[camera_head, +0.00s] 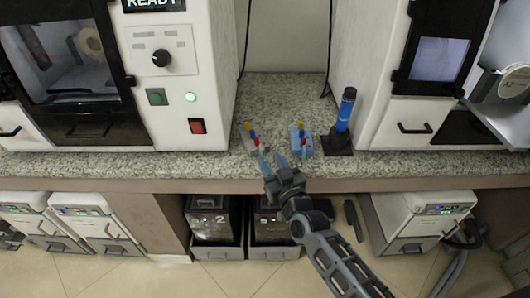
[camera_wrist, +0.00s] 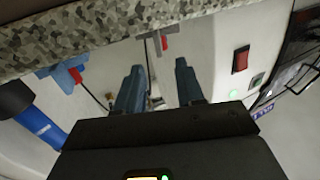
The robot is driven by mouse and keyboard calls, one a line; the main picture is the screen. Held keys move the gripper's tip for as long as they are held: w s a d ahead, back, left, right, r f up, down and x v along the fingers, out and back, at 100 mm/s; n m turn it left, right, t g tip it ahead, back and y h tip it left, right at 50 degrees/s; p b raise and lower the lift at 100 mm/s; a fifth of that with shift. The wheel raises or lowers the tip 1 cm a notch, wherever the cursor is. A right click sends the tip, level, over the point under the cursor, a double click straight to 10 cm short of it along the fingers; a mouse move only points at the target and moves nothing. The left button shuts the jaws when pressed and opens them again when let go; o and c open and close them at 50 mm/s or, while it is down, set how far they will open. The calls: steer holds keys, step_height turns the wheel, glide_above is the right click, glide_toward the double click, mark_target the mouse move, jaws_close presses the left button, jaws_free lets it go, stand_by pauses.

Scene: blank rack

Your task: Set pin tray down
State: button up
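Two small pin trays sit side by side on the granite counter near its front edge. The left pin tray (camera_head: 262,148) is pale grey and bears yellow, blue and red pins. The right pin tray (camera_head: 307,148) is blue with similar pins; it also shows in the wrist view (camera_wrist: 66,74). My gripper (camera_head: 272,163) is at the counter's front edge, just in front of the grey tray. In the wrist view my gripper (camera_wrist: 158,82) has its fingers apart, with a thin grey part of the tray (camera_wrist: 152,70) seen between them, touching neither finger clearly.
A blue cylindrical tool (camera_head: 344,112) stands on a black base right of the trays. White machines flank the trays, the left one (camera_head: 222,60) with a red switch. Black bins (camera_head: 213,222) stand under the counter. Bare counter (camera_head: 285,95) lies behind the trays.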

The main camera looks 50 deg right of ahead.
steer(key=s+a+r+n+y, duration=0.3)
steer(key=s+a+y, duration=0.2)
steer(key=s+a, duration=1.25)
steer(key=s+a+r+n+y, duration=0.3)
steer(key=s+r+y, duration=0.1)
steer(key=s+r, duration=0.6)
steer(key=s, duration=0.3)
steer(key=shift+a+r+g, duration=0.2)
steer(key=shift+a+g, duration=0.15)
steer(key=shift+g, duration=0.05)
